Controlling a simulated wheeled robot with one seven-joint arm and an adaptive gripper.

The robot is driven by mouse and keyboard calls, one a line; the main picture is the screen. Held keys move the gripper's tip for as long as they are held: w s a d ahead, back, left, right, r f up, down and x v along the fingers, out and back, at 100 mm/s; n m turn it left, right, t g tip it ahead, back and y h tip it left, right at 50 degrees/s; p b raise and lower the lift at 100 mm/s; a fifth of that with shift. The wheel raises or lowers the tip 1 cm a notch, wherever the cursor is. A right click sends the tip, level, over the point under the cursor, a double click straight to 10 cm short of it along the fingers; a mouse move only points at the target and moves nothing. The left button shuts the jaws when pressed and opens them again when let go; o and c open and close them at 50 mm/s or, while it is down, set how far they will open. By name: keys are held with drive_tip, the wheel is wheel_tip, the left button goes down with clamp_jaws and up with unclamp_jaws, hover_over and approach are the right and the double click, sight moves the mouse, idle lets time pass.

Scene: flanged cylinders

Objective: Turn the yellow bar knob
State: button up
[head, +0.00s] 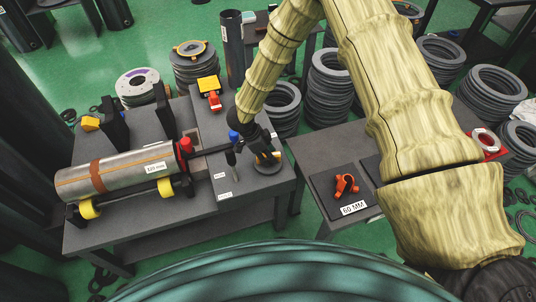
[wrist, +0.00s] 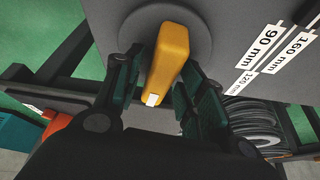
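The yellow bar knob (wrist: 170,58) sits on a round dark grey disc (wrist: 200,22) in the wrist view, with a white mark on its near end. My gripper (wrist: 165,85) is open, with one dark green finger on each side of the bar. A gap shows at the left finger; the right finger is very near the bar, and I cannot tell if it touches. In the head view my gripper (head: 262,146) points down over the disc (head: 267,167) at the right end of the workbench, and only a little of the yellow knob (head: 268,157) shows.
On the bench (head: 232,197), a metal cylinder (head: 125,172) lies on yellow rollers, with a red knob (head: 185,146) and a blue-topped lever (head: 233,136) between it and my gripper. An orange part (head: 346,186) lies on the right table. Ring stacks (head: 330,88) stand behind.

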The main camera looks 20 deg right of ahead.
drive_tip(key=shift+r, duration=0.1)
drive_tip(key=v, duration=1.1)
drive_tip(key=shift+a+r, duration=0.25)
drive_tip(key=shift+r, duration=0.1)
